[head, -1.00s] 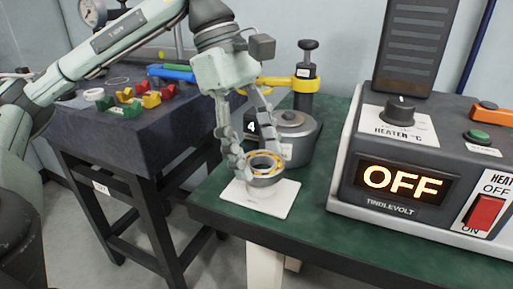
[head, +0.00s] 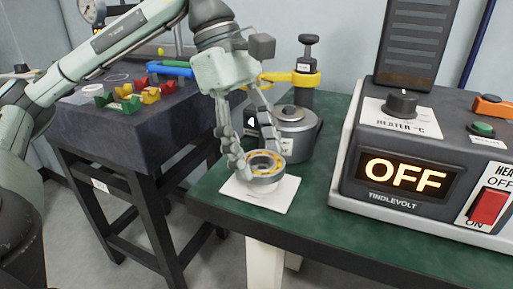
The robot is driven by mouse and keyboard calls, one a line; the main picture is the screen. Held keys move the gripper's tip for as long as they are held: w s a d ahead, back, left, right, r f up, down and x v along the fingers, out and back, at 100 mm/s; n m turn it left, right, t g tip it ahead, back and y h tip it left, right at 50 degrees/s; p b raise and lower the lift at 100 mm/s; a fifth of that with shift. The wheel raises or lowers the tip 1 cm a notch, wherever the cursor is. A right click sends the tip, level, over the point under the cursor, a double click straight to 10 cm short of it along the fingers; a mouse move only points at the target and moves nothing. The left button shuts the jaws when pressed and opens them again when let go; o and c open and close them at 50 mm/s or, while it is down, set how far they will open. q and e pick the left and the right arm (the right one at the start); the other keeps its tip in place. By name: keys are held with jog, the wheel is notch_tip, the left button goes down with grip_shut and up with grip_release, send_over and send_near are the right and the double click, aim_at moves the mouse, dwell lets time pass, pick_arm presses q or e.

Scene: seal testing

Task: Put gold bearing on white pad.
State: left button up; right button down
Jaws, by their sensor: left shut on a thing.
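The gold bearing (head: 266,164), a ring with a grey outer race and a gold inner band, is between the fingers of my left gripper (head: 258,160). The gripper is shut on it. The bearing is directly over the white pad (head: 284,202), a flat square on the green bench. A pale round part shows beneath the bearing on the pad. I cannot tell whether the bearing touches it. My right gripper is not in view.
A grey lidded pot (head: 298,138) stands just behind the pad. A heater box (head: 430,170) reading OFF fills the bench's right side. A yellow-handled tool (head: 306,78) is behind the pot. A dark table (head: 150,140) with coloured clamps is at left.

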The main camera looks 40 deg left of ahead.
pick_arm(q)
jog(key=shift+f, duration=0.1)
jog(key=o, duration=1.5)
notch_tip(320, 180, up, 8)
jog(key=p, duration=0.6)
